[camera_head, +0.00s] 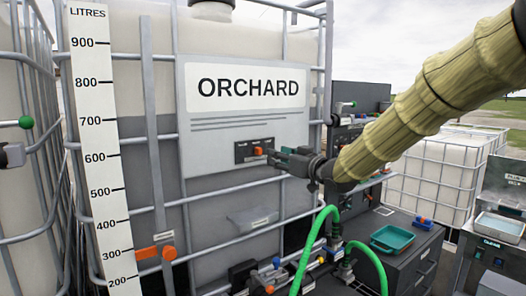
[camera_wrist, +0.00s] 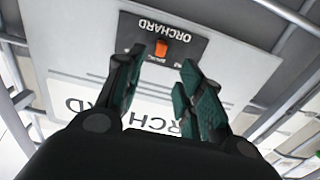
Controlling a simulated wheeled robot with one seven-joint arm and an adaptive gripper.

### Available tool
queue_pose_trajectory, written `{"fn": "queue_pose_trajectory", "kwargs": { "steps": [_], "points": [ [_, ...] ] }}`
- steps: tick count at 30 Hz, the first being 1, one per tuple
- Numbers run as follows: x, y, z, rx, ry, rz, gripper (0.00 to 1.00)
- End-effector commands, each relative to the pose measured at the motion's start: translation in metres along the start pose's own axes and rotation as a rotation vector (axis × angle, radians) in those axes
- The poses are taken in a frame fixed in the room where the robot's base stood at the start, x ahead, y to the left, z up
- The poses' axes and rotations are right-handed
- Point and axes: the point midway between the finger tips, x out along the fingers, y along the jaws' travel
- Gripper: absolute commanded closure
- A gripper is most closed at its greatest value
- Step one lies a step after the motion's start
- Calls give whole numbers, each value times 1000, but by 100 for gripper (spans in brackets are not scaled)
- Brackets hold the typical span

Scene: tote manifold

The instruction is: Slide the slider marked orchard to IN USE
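The slider marked orchard is a small orange knob (camera_head: 258,151) on a dark plate (camera_head: 241,153), mounted on the ORCHARD sign (camera_head: 248,88) of the big caged tank. In the wrist view the picture is upside down; the plate (camera_wrist: 128,35) reads ORCHARD and the orange knob (camera_wrist: 161,48) sits near its middle. Small labels beside the knob are too small to read. My gripper (camera_head: 276,157) is just right of the knob in the head view. In the wrist view my gripper (camera_wrist: 163,60) is open, its fingertips apart on either side of the knob, with no clear contact.
Cage bars (camera_head: 155,140) cross the tank front near the sign. A litre scale (camera_head: 100,150) stands at left, with an orange marker (camera_head: 168,253) lower down. Green hoses (camera_head: 312,245) rise below my arm. A green tray (camera_head: 392,239) lies on a dark cabinet at right.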

Motion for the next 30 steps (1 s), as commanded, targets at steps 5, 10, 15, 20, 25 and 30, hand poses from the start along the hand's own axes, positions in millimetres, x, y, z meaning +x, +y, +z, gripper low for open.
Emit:
{"fn": "queue_pose_trajectory", "kwargs": {
  "steps": [5, 10, 15, 20, 25, 30],
  "points": [
    [28, 0, -2, -1, -1, 0, 62],
    [54, 0, -2, 0, -2, 0, 62],
    [75, 0, -1, 1, -2, 0, 62],
    [87, 0, 0, 2, -1, 1, 62],
    [91, 0, 1, 2, -1, 1, 62],
    [91, 0, 1, 2, -1, 1, 62]
  ]
}}
